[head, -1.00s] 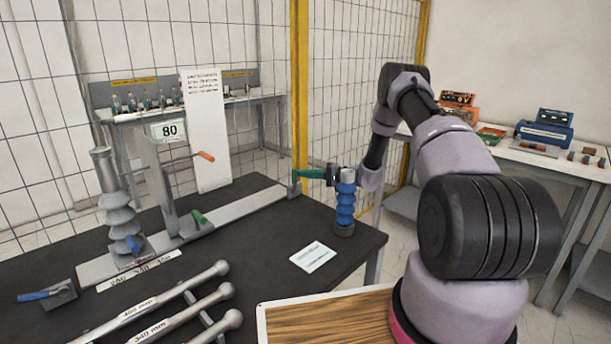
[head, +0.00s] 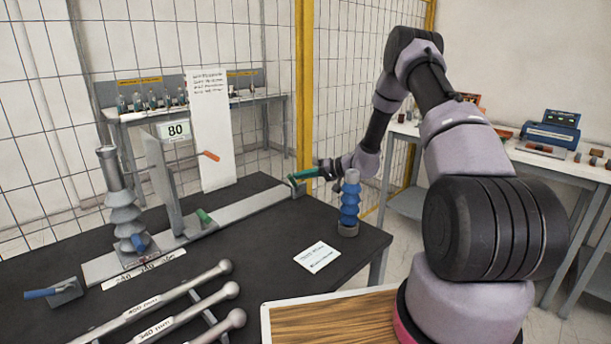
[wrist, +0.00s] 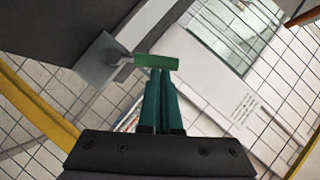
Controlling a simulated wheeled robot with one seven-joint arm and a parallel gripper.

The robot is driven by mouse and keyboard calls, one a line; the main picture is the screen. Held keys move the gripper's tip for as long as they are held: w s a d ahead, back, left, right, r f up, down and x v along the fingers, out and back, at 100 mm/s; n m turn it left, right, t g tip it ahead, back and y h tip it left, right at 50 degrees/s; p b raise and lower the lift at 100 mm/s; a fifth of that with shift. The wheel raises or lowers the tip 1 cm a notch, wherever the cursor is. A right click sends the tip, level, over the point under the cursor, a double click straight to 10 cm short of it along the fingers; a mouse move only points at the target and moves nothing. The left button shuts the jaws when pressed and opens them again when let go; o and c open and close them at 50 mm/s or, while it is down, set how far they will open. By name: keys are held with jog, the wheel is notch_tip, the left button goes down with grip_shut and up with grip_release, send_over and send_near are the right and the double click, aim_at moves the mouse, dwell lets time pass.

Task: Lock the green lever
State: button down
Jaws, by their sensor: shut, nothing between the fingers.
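A green lever handle (wrist: 155,62) sticks out from a grey bracket at the end of the metal rail, in the wrist view. My gripper (wrist: 160,72) is shut and empty, its green fingers pointing at the handle. The fingertips are at or very close to the handle's side; I cannot tell whether they touch. In the head view my gripper (head: 296,176) is at the far right end of the rail (head: 250,205), where its green fingers and the lever are hard to tell apart. Another green handle (head: 204,216) sits on the rail's middle.
A white card (head: 317,257) lies in front. A grey ribbed bushing (head: 124,215), an orange-handled lever (head: 211,155) and metal rods (head: 190,290) are to the left. A yellow-posted mesh fence (head: 305,90) is behind.

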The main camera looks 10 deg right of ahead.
jog(key=shift+n+h, duration=0.5)
jog(key=shift+s+a+f, duration=0.3)
jog(key=shift+s+a, duration=0.05)
jog(key=shift+a, duration=0.2)
jog(key=shift+s+a+f, duration=0.35)
jog(key=shift+s+a, duration=0.05)
jog(key=shift+a, duration=0.2)
jog(key=shift+s+a+f, duration=0.3)
jog(key=shift+s+a, duration=0.05)
jog(key=shift+a, duration=0.2)
jog(key=shift+s+a+f, duration=0.1)
notch_tip(320, 180, up, 10)
